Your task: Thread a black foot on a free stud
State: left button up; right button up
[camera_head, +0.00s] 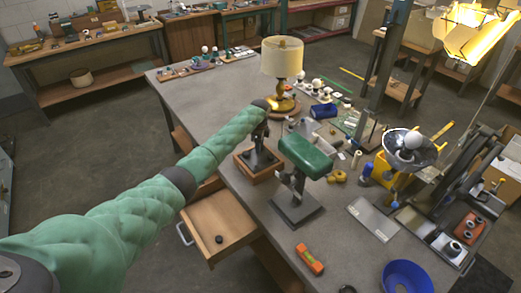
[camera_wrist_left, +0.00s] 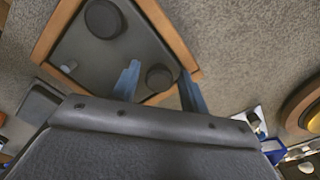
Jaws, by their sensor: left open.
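The lamp base, a dark panel in a wooden frame (camera_head: 256,176), lies on the grey workbench and shows close up in the left wrist view (camera_wrist_left: 158,20). In the wrist view one black foot (camera_wrist_left: 103,19) sits at its top, and another black foot (camera_wrist_left: 159,77) sits near its right corner. A small grey stud (camera_wrist_left: 68,66) stands bare at the left. My left gripper (camera_head: 257,140) points down over the base. Its open blue-grey fingers (camera_wrist_left: 158,72) lie on either side of the right foot; whether they touch it is unclear. My right gripper is not seen.
A small black round part (camera_head: 219,239) lies in the open drawer (camera_head: 207,221). A green-topped stand (camera_head: 305,156) is close right of the base; a lamp with a cream shade (camera_head: 282,57) stands behind. An orange tool (camera_head: 309,259) and a blue bowl (camera_head: 406,276) are at the front.

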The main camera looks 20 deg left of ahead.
pick_arm(q)
jog(key=shift+r+n+p, duration=0.1)
jog(key=shift+n+p, duration=0.4)
jog(key=shift+n, duration=0.5)
jog(key=n, duration=0.4)
jog(key=shift+s, duration=0.1)
jog(key=shift+c, duration=0.2)
grip_shut()
jog(key=m+b, duration=0.1)
jog(key=m, duration=0.3)
jog(key=shift+f, duration=0.2)
jog(key=shift+m+b, duration=0.45)
jog(key=shift+m, duration=0.95)
